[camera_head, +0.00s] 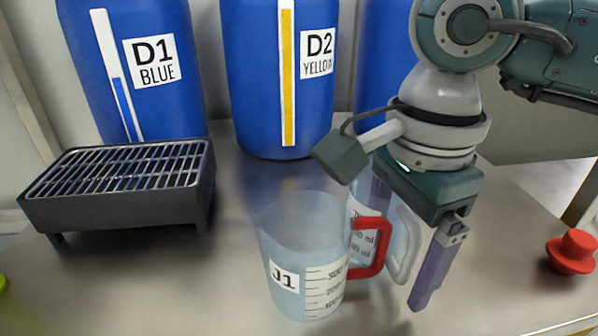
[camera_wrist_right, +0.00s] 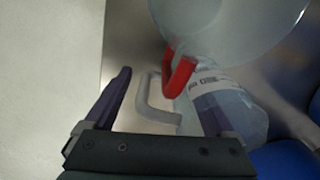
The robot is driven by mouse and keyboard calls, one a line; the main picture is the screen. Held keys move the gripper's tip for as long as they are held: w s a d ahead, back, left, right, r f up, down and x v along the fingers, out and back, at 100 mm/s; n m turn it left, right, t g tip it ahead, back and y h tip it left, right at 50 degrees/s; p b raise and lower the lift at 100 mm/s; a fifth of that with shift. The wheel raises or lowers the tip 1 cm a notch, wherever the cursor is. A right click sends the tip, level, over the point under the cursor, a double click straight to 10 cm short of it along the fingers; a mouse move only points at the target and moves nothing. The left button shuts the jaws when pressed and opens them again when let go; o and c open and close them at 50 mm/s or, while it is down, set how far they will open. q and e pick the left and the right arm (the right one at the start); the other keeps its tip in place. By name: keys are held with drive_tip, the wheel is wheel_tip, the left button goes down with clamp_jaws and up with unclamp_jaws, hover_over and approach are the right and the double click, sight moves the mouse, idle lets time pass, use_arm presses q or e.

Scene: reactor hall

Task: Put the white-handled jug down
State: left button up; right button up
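The white-handled jug (camera_head: 412,238) stands on the metal table behind and to the right of the red-handled jug (camera_head: 290,245), which hides much of its body and base. Both jugs are clear with printed scales; the front one is labelled J1. My right gripper (camera_head: 402,268) points down at the white handle. In the right wrist view the white handle of the jug (camera_wrist_right: 146,103) lies between the two purple fingers of the gripper (camera_wrist_right: 163,88). The fingers are spread, with a visible gap between handle and left finger. My left gripper is not in view.
Blue drums D1 (camera_head: 180,95) and D2 (camera_head: 257,110) stand at the back, with a third partly hidden by my right arm. A dark grated stand (camera_head: 120,212) is at left. A red knob (camera_head: 572,252) is at right.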

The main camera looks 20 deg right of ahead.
clamp_jaws()
idle(0.5)
